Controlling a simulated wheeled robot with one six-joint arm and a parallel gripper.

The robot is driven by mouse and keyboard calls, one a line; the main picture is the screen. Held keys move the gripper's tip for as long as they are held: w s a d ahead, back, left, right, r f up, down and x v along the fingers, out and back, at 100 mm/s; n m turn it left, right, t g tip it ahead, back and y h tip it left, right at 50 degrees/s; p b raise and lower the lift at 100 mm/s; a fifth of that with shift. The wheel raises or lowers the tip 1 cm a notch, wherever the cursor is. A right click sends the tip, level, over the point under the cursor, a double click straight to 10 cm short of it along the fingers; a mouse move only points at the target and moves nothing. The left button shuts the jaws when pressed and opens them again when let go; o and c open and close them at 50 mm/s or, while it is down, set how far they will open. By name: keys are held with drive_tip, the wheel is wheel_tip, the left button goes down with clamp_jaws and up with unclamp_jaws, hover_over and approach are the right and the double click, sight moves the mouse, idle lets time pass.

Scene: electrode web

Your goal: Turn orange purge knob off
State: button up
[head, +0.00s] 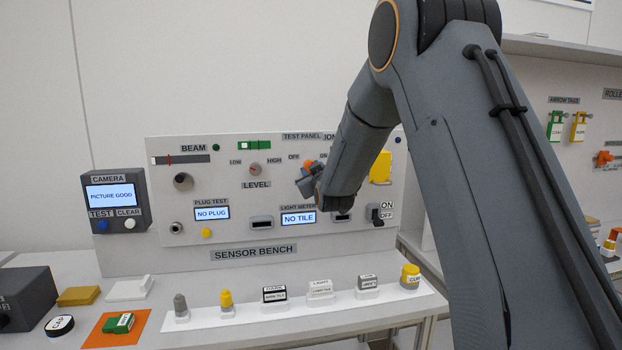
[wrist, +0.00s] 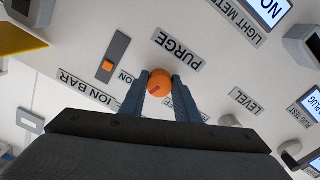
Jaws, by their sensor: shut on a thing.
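The orange purge knob (wrist: 159,84) sits on the upright test panel, by the PURGE label (wrist: 177,50) in the wrist view. It is round, with a short darker red mark on its face. My gripper (wrist: 161,80) is shut on the knob, one finger on each side. In the head view the orange knob (head: 308,164) shows between the OFF label (head: 293,157) and a partly hidden ON label (head: 323,155). My gripper (head: 309,180) covers part of it there. I cannot tell from the mark which label it points to.
The LEVEL knob (head: 254,169) is left of my gripper. The light meter screen (head: 298,218), reading NO TILE, is below it. A yellow part (head: 381,167) and a black ON/OFF switch (head: 376,213) are to the right. Several small pieces stand on a white strip (head: 240,314) on the bench.

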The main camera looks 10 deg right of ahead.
drive_tip(key=n+b, duration=0.9)
drive_tip(key=n, duration=0.3)
drive_tip(key=shift+d+n, duration=0.1)
drive_tip(key=shift+n, duration=0.2)
drive_tip(key=shift+r, duration=0.1)
idle(0.3)
drive_tip(key=o, duration=1)
drive_tip(key=shift+o, duration=0.2)
drive_tip(key=s+b, duration=0.2)
drive_tip(key=s, duration=0.5)
drive_tip(key=shift+s, duration=0.4)
